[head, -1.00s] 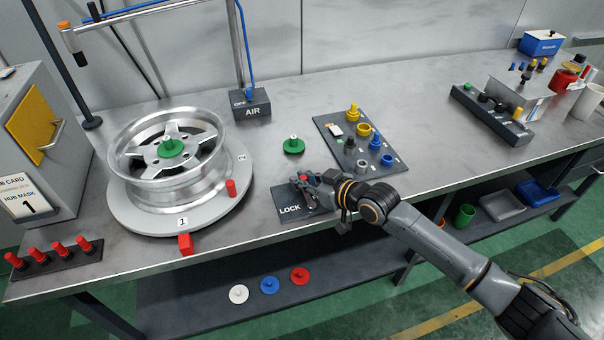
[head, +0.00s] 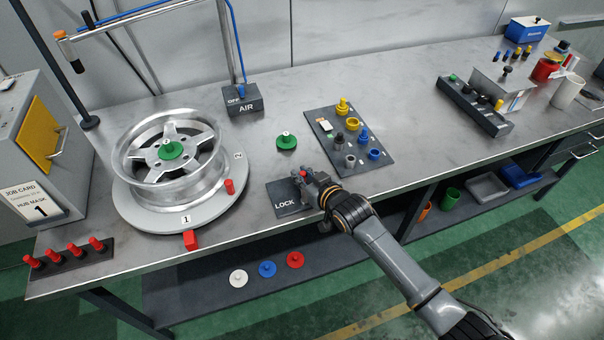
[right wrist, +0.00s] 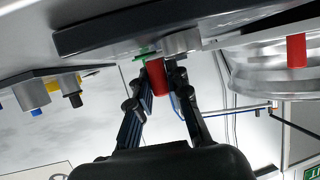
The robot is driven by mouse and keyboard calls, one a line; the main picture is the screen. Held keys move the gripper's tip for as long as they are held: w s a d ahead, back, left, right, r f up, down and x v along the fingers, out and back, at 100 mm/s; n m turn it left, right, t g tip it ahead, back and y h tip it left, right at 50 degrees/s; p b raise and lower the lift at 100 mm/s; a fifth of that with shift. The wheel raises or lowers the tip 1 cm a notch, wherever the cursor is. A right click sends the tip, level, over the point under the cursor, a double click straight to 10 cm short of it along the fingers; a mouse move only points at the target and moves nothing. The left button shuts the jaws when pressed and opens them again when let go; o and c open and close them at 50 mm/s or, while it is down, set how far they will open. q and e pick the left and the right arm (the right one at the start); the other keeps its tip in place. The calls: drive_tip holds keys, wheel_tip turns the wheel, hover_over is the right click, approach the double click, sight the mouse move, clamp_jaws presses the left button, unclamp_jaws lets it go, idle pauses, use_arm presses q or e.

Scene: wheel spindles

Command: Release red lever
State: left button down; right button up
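The red lever (right wrist: 158,78) stands on the dark LOCK plate (head: 284,203) at the front edge of the bench. In the right wrist view it is a red cylinder between my two fingers, which close in on it from both sides. In the head view my right gripper (head: 307,179) is over the right part of the LOCK plate and covers most of the lever; only a bit of red shows. The fingertip contact is small and partly hidden. My left gripper is in neither view.
A silver wheel (head: 172,150) with a green hub piece lies on a round turntable (head: 135,203) left of the LOCK plate. Red pegs stand at the front left. A green disc (head: 286,141) and a dark tray (head: 335,160) of parts lie behind my gripper. The bench between them is bare.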

drive_tip(key=o, duration=0.3)
drive_tip(key=shift+o, duration=0.2)
drive_tip(key=shift+s, duration=0.1)
drive_tip(key=v, duration=1.2)
